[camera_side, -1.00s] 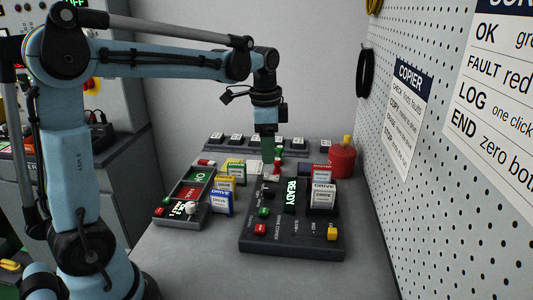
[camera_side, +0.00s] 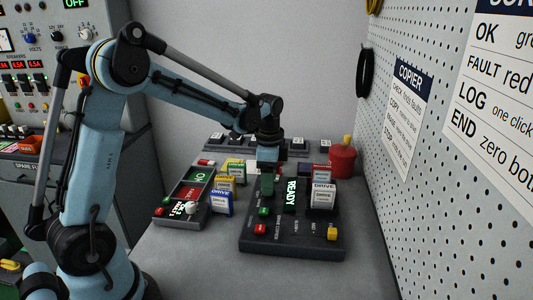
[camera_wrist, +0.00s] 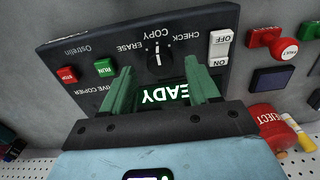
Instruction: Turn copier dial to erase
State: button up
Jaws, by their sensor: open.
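The drive copier (camera_side: 290,240) is a dark panel on the bench; it also shows upside down in the wrist view (camera_wrist: 95,50). Its black dial (camera_wrist: 158,58) has a white mark and the labels CHECK, COPY and ERASE around it. The mark lies roughly in line with COPY; its exact setting is hard to tell. My gripper (camera_wrist: 160,76) is open and empty, with green fingers either side of the lit READY display (camera_wrist: 165,93), near the dial. In the side view my gripper (camera_side: 267,188) is low over the copier's left half and hides the dial.
Green RUN (camera_wrist: 104,68) and red STOP (camera_wrist: 67,74) buttons, and a white ON/OFF switch (camera_wrist: 220,48), flank the dial. A drive (camera_side: 323,195) stands in the copier's right side.

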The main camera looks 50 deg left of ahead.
jog(key=shift+f, duration=1.05)
jog(key=c, duration=1)
